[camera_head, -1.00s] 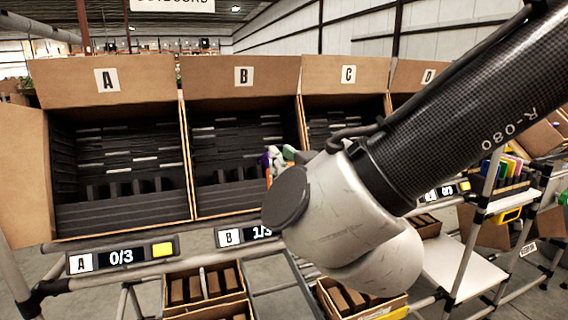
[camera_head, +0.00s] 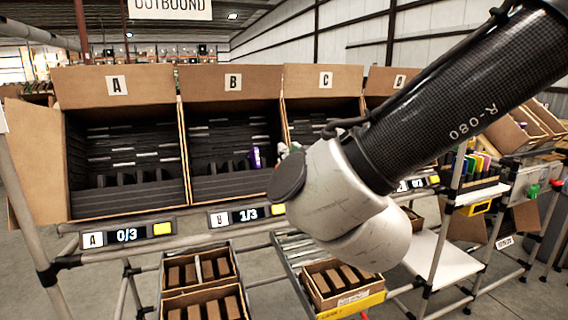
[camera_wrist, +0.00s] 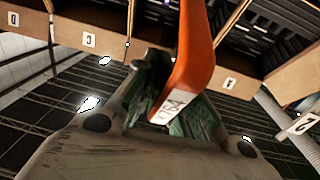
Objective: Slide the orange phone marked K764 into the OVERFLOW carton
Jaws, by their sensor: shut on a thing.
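My gripper (camera_wrist: 165,105) is shut on an orange phone (camera_wrist: 195,55) in the wrist view. The phone stands out from between the fingers, and its white label end shows dark print that I cannot read for certain. In the head view only a small white and green part of my gripper (camera_head: 287,150) shows; my own wrist hides the rest and the phone. The gripper appears in front of the cartons, near the line between carton B (camera_head: 233,98) and carton C (camera_head: 300,78). I can read no OVERFLOW label in either view.
Tilted carton A (camera_head: 90,95) has dark slots with no phone visible. A purple phone (camera_head: 255,157) stands in carton B. Displays read 0/3 for A (camera_head: 128,234) and 1/3 for B (camera_head: 246,216). A rack of coloured phones (camera_head: 480,165) and a white shelf (camera_head: 435,262) are at right.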

